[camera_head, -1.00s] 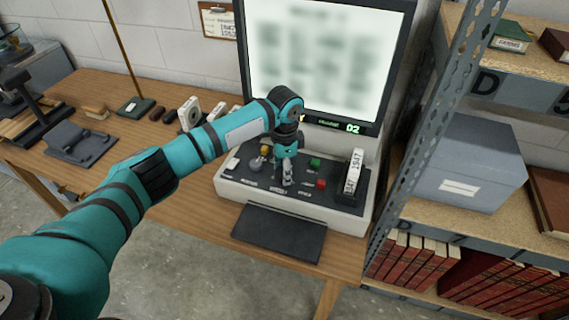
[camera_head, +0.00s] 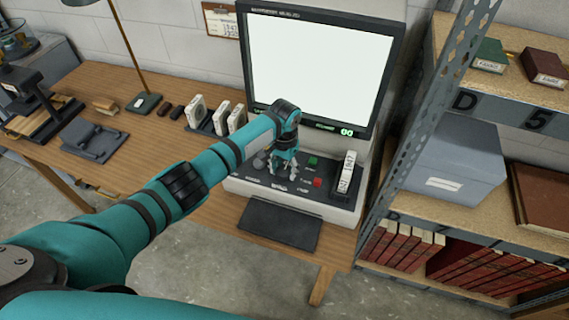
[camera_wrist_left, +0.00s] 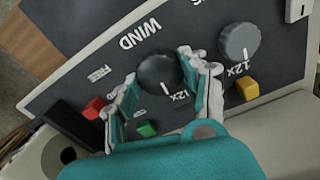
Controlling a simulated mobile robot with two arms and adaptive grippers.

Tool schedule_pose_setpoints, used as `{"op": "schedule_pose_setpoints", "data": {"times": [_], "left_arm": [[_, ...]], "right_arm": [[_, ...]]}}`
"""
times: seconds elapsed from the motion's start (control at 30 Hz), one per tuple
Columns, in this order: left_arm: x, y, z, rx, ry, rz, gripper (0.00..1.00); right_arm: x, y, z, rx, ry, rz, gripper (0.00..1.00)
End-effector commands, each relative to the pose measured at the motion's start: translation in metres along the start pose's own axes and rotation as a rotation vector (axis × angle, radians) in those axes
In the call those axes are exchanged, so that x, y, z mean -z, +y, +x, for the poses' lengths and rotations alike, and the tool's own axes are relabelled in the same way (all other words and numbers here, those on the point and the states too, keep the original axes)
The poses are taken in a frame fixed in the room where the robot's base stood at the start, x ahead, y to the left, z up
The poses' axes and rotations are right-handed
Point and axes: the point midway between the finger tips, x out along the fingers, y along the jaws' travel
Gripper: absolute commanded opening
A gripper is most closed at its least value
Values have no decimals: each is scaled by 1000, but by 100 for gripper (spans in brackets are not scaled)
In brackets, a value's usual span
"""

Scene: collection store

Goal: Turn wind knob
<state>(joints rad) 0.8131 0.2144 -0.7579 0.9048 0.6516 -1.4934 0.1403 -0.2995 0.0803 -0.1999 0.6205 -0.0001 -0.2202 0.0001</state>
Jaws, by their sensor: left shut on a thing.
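The wind knob (camera_wrist_left: 158,75) is a dark round knob on the black control panel (camera_wrist_left: 90,75), under the printed word WIND. Its white pointer line faces the 12X mark, away from the FREE mark. My left gripper (camera_wrist_left: 160,72) has one finger on each side of the knob and is shut on it. In the head view, my left gripper (camera_head: 284,168) points down at the panel of the reader machine (camera_head: 345,205), and its fingers and wrist hide the knob. My right gripper is not in view.
The screen (camera_head: 318,62) is blank white, with green digits 00 below it. A grey knob (camera_wrist_left: 238,42) and yellow, green and red buttons sit close to the fingers. A metal shelf (camera_head: 440,110) stands at the right. White reel boxes (camera_head: 237,118) stand left of the machine.

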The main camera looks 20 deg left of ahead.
Motion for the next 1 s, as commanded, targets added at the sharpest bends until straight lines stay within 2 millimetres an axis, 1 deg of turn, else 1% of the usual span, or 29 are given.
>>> {"op": "schedule_pose_setpoints", "data": {"times": [0.03, 0.2, 0.7, 0.73, 0.9, 1.0], "left_arm": [[1, 1, -3, -2, 2, -17, 13], [1, 0, -2, 0, 2, -60, 13], [2, 0, -1, 0, 5, -78, 13], [2, 0, -1, 0, 5, -78, 46], [1, 0, -1, 0, 4, -77, 68], [1, 0, -1, 0, 3, -77, 69]], "right_arm": [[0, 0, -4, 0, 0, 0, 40], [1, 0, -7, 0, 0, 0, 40], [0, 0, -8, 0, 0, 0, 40], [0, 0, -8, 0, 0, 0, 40], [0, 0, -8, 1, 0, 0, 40], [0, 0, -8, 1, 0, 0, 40]]}}
